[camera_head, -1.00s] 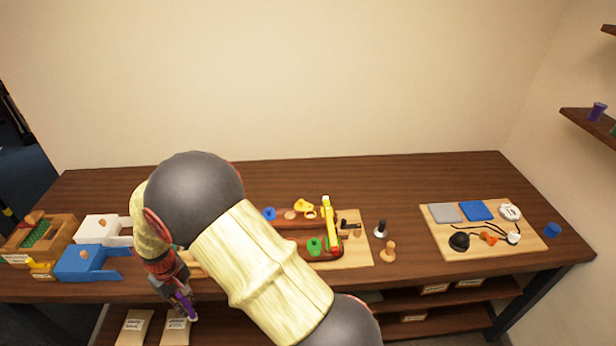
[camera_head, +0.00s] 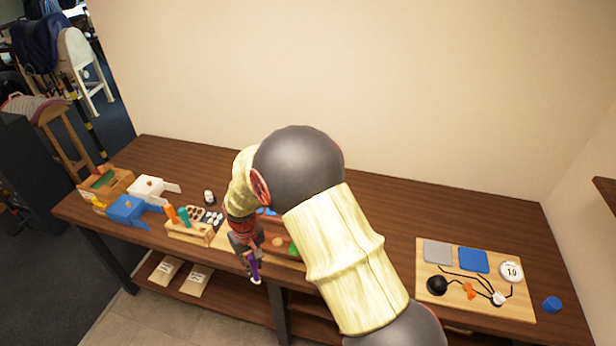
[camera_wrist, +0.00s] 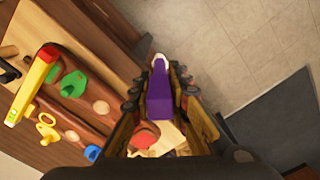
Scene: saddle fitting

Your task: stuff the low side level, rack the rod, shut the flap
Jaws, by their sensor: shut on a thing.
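My gripper (camera_head: 247,250) is shut on a purple rod (camera_head: 254,268) with a white tip, which hangs in front of the table's front edge. In the wrist view my gripper (camera_wrist: 160,95) holds the purple rod (camera_wrist: 160,104) over the floor beside the table. A brown padded piece (camera_wrist: 98,122) lies on a light wooden board, with a yellow bar (camera_wrist: 32,88), a green piece (camera_wrist: 73,84) and a yellow ring piece (camera_wrist: 47,126) on or near it. In the head view my arm hides most of this. I cannot make out the flap.
A wooden rack (camera_head: 190,235) with orange and teal handles stands left of my gripper. A blue box (camera_head: 128,209), a white box (camera_head: 150,190) and a wooden box (camera_head: 106,186) stand farther left. A board with pads (camera_head: 470,305) lies at the right. Packets lie on the lower shelf.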

